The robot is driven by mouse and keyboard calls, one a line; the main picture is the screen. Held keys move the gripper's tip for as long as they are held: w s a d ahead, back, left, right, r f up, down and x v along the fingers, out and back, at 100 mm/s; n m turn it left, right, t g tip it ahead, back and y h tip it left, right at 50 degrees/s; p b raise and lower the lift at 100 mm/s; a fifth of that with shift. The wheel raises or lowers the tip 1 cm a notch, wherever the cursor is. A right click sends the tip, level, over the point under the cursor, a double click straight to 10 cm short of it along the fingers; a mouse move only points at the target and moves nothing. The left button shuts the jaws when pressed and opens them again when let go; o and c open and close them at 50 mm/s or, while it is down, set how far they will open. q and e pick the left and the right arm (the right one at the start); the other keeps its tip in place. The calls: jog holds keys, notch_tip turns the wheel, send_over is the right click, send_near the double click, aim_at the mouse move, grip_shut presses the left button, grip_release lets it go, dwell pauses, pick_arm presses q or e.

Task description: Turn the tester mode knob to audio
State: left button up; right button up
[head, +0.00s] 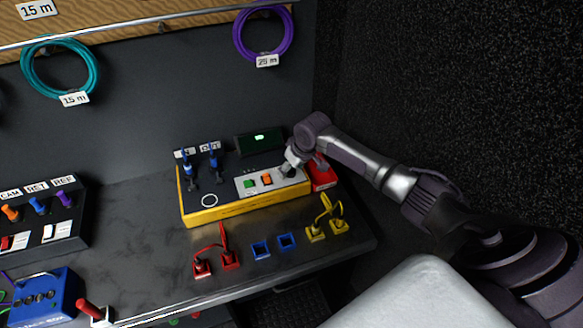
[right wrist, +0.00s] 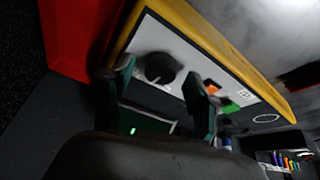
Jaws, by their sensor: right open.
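The tester (head: 215,213) is a yellow box with a dark top, standing on the bench. Its pale panel (head: 247,187) carries a green button (head: 249,184), an orange button (head: 267,178) and, at the right end, the black mode knob (head: 288,173). My right gripper (head: 291,163) is over that knob. In the right wrist view the knob (right wrist: 160,67) shows between the two open fingers (right wrist: 160,79), with a light pointer mark on it. I cannot tell whether the fingers touch it. The knob's labels are not readable. My left gripper is not in view.
A red box (head: 321,174) stands close at the tester's right end. A small screen (head: 260,142) lit green is behind it.

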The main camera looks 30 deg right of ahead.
jog(key=shift+w+f, duration=0.1)
jog(key=shift+f, duration=0.1)
grip_shut()
